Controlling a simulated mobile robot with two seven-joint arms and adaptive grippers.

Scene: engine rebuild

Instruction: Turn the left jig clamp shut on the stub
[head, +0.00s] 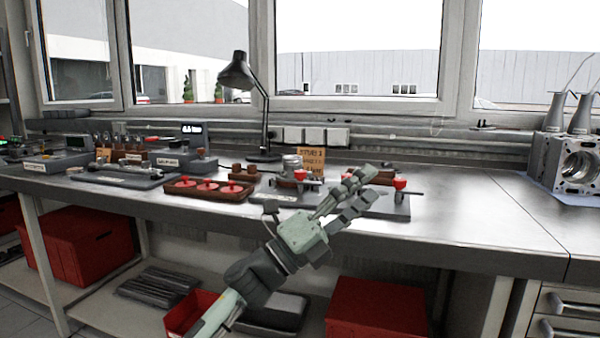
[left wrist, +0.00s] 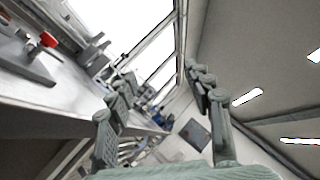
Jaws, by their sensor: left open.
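The jig is a grey plate (head: 397,208) on the bench, partly hidden behind my left gripper. A red-topped clamp (head: 300,175) stands at its left side and another red-topped clamp (head: 400,184) at its right. A round metal piece (head: 292,161) shows just behind the left clamp; I cannot tell whether it is the stub. My left gripper (head: 367,187) is open and empty, its fingers in front of the jig between the two clamps. In the left wrist view the gripper (left wrist: 160,76) has nothing between its fingers, and one red clamp top (left wrist: 49,41) shows off to the left.
A wooden tray (head: 220,196) with several red round parts lies left of the jig. A small sign (head: 312,154) and a black desk lamp (head: 237,75) stand behind. An engine block (head: 573,160) is at the far right. The bench between jig and block is clear.

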